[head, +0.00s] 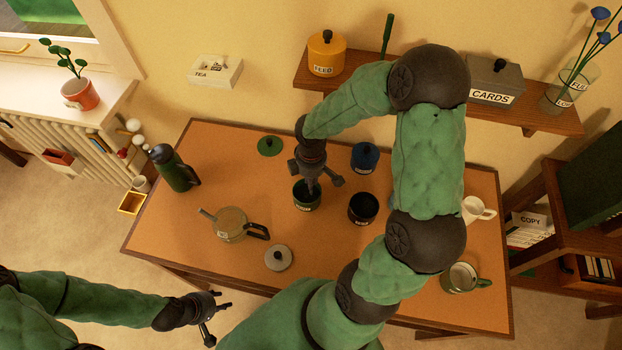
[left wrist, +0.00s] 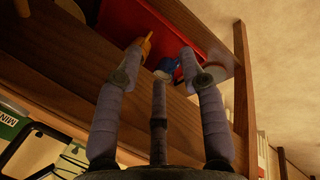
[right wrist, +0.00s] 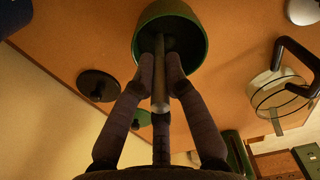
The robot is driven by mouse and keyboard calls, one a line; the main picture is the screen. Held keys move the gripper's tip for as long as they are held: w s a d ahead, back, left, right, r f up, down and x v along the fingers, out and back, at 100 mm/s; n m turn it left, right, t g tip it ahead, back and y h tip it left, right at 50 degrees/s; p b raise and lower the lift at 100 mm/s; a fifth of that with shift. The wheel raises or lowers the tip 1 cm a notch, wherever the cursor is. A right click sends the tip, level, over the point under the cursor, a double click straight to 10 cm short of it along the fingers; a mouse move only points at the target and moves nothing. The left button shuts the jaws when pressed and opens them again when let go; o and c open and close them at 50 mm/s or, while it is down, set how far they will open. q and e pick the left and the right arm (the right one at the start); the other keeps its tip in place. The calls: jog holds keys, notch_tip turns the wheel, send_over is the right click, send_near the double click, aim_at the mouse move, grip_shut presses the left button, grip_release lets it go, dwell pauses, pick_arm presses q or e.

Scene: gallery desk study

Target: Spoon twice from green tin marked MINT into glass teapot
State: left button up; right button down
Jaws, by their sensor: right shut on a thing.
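The green tin (head: 307,196) stands open near the middle of the desk; its label is too small to read surely. In the right wrist view the tin (right wrist: 198,62) is tilted in the picture, its inside dark. My right gripper (head: 311,176) is above the tin, shut on a spoon. The spoon's handle (right wrist: 159,85) runs into the tin's mouth; its bowl is hidden. The glass teapot (head: 229,226) stands left of and nearer than the tin, handle to the right. It also shows in the right wrist view (right wrist: 283,95). My left gripper (head: 218,316) is open and empty off the desk's front edge.
A grey lid (head: 278,257) lies in front of the teapot, a green lid (head: 270,146) behind it. A green bottle (head: 174,169) stands at the left edge. My right arm covers the desk's right middle.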

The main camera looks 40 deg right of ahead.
dwell(0.4)
jog(key=shift+r+p, duration=3.45)
jog(key=shift+r, duration=0.55)
jog(key=shift+f, duration=0.1)
